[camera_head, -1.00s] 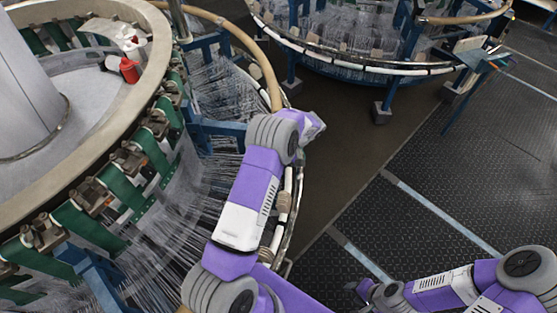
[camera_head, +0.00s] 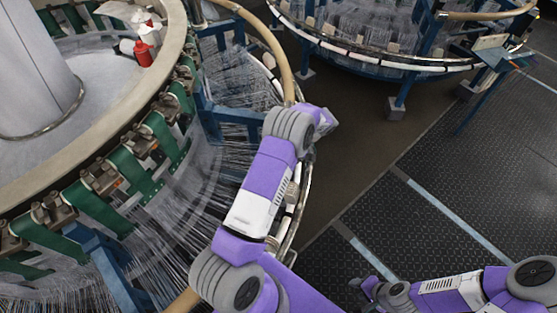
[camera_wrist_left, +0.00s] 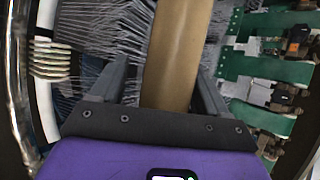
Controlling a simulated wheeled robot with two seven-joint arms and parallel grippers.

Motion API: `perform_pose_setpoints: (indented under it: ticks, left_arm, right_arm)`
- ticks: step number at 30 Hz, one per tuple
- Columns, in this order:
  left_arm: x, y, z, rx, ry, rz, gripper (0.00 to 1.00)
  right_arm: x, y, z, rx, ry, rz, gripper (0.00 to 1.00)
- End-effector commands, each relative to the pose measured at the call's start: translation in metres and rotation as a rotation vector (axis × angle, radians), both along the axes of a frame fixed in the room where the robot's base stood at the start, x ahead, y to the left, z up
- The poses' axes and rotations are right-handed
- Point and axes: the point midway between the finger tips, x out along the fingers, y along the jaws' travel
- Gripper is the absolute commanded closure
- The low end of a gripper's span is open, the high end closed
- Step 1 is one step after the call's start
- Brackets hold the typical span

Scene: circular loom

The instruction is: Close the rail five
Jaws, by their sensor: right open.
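A tan curved rail (camera_head: 273,48) runs along the outer side of the near circular loom and passes behind my left arm. A tan rail length (camera_wrist_left: 175,60) also fills the middle of the left wrist view. My left gripper (camera_wrist_left: 163,80) has its two fingers apart, one on each side of this rail, with a gap at the left finger. My right gripper (camera_head: 365,290) is open and empty, low over the dark floor. Which rail is number five cannot be read.
The near loom has green straps (camera_head: 130,172), fine white threads (camera_head: 200,215) and a wide ring (camera_head: 120,115). A red bottle (camera_head: 143,53) stands inside it. A second loom (camera_head: 375,60) stands behind. Patterned dark floor (camera_head: 470,180) on the right is clear.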

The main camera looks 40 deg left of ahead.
Motion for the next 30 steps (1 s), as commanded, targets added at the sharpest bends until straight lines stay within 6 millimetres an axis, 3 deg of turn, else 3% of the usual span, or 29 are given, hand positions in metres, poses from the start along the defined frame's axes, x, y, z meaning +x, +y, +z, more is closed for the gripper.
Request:
perform_pose_setpoints:
  ticks: [15, 30]
  left_arm:
    - [0.044, -0.026, 0.041, 0.001, -0.002, -0.001, 0.24]
    - [0.05, -0.03, 0.048, -0.002, 0.0, -0.001, 0.24]
  right_arm:
    - [0.0, 0.0, -0.002, 0.0, 0.0, 0.0, 0.57]
    - [0.0, 0.0, -0.003, 0.0, 0.0, 0.0, 0.57]
